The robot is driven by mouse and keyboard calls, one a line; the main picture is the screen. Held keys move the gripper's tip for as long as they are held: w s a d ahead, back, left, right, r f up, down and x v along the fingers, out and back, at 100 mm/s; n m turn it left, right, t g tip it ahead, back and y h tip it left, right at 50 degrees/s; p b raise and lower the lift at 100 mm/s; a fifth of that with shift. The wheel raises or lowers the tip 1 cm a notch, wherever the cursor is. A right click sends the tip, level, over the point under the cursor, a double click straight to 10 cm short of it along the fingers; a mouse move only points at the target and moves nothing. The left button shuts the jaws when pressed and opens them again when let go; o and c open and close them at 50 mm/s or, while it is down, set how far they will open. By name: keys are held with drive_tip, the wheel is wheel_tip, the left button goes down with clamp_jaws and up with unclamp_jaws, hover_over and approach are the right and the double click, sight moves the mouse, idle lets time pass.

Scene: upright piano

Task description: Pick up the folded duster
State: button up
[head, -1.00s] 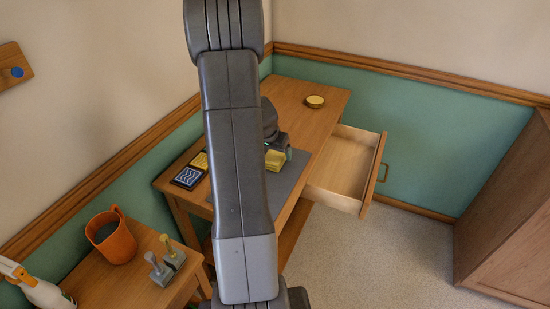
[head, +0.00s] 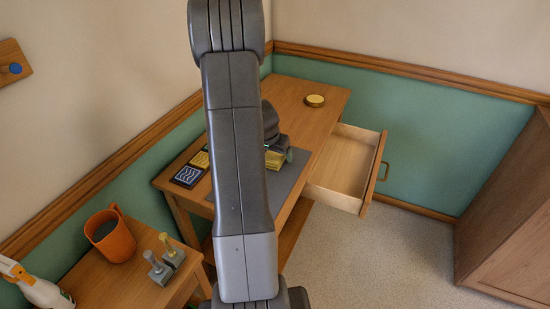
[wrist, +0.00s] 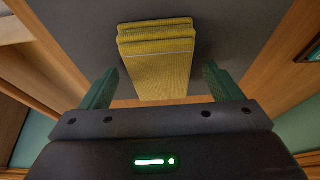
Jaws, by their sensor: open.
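The folded duster (wrist: 160,68) is a yellow layered cloth lying on the grey mat (wrist: 232,22) in the wrist view. In the head view the duster (head: 275,160) shows only partly, beside my gripper (head: 287,156) and largely behind it. In the wrist view my gripper (wrist: 160,88) is open, with one green finger on each side of the duster's near end. The fingers look apart from the cloth. I cannot tell how far above the mat they are.
The mat lies on a wooden desk (head: 290,95) with an open, empty drawer (head: 342,170) at its right. A yellow-topped round tin (head: 315,100) stands at the back. A dark patterned card (head: 187,176) lies at the left. An orange mug (head: 112,237) stands on a lower table.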

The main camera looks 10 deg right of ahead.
sight(274, 155)
drive_tip(key=shift+f, duration=0.1)
idle(0.5)
drive_tip(key=c, duration=1.1)
drive_tip(key=shift+o, duration=0.2)
drive_tip(key=shift+r+p, duration=0.5)
drive_tip(key=shift+p, duration=0.15)
wheel_tip(274, 155, up, 10)
drive_tip(key=shift+f, duration=0.25)
drive_tip(key=shift+o, duration=0.4)
